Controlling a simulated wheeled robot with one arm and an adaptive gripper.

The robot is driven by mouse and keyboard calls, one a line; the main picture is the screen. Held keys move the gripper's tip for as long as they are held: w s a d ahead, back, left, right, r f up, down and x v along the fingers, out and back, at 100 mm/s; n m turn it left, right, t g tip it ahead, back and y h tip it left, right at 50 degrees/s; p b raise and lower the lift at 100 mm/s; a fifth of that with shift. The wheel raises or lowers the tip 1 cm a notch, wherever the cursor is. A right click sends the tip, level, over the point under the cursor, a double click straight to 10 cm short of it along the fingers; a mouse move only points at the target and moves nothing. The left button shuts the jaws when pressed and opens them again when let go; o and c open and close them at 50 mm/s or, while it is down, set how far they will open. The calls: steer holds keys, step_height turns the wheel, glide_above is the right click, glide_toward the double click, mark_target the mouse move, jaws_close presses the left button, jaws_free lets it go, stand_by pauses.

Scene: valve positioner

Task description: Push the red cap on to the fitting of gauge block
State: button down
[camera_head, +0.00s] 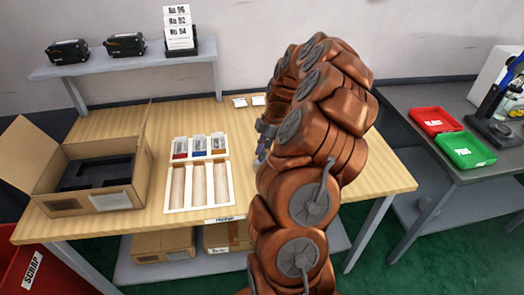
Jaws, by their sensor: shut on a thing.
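My gripper (263,146) shows only as a small grey-blue part at the left edge of my copper-coloured arm, above the middle of the wooden table. Its fingertips are mostly hidden by the arm. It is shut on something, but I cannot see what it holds. No gauge block or fitting can be made out, and the area behind my arm is hidden. A white tray (168,186) on the table has small bins with red, blue and orange contents. The red contents (180,156) are in its left bin, too small to tell their shape.
An open cardboard box (115,202) with a black insert stands left of the tray. A shelf (130,64) behind carries two black devices (126,44) and a card stand (180,30). Red (432,121) and green (466,150) trays sit on the grey right-hand table. A red scrap bin (30,270) is lower left.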

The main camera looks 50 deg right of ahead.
steer(key=shift+f+b, duration=0.3)
steer(key=shift+f, duration=0.1)
steer(key=c, duration=1.1)
jaws_free()
steer(key=shift+o, duration=0.2)
steer(key=v, duration=1.2)
